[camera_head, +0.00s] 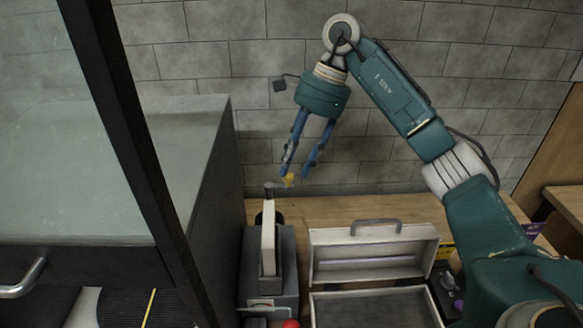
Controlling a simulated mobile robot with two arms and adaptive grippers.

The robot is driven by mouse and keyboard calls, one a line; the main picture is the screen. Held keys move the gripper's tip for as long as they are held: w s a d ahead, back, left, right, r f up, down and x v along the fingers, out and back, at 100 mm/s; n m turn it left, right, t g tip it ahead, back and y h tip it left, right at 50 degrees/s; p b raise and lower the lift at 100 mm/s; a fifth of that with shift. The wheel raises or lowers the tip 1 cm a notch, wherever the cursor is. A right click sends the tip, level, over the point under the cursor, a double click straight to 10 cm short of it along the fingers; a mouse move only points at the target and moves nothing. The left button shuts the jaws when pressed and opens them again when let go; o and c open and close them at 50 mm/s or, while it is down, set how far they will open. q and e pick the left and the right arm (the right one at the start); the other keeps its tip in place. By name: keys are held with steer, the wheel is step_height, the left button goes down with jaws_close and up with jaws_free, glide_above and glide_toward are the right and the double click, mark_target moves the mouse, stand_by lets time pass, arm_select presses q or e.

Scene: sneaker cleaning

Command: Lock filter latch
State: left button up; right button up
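My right gripper (296,175) hangs fingers-down in front of the tiled wall, with a gap between its two blue fingers. A small yellow piece (289,180) is at its left fingertip; I cannot tell whether they touch. A short grey lever (276,185) beside the yellow piece sits at the top of an upright pale panel (268,250) on a dark grey boxy unit (287,262). I cannot tell for sure which part is the filter latch, or its position. My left gripper is not in view.
An open metal toolbox (374,249) with a raised, handled lid stands right of the unit on a wooden bench (355,209). A dark cabinet (185,190) with a dark frame bar rises on the left. A red knob (291,323) shows at the bottom edge.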

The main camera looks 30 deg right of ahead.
steer(key=shift+x, duration=0.85)
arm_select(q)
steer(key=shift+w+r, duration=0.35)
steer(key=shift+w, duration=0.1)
arm_select(e)
steer(key=shift+c, duration=0.5)
steer(key=c, duration=0.8)
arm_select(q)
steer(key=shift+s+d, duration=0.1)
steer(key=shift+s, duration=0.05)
arm_select(e)
jaws_close()
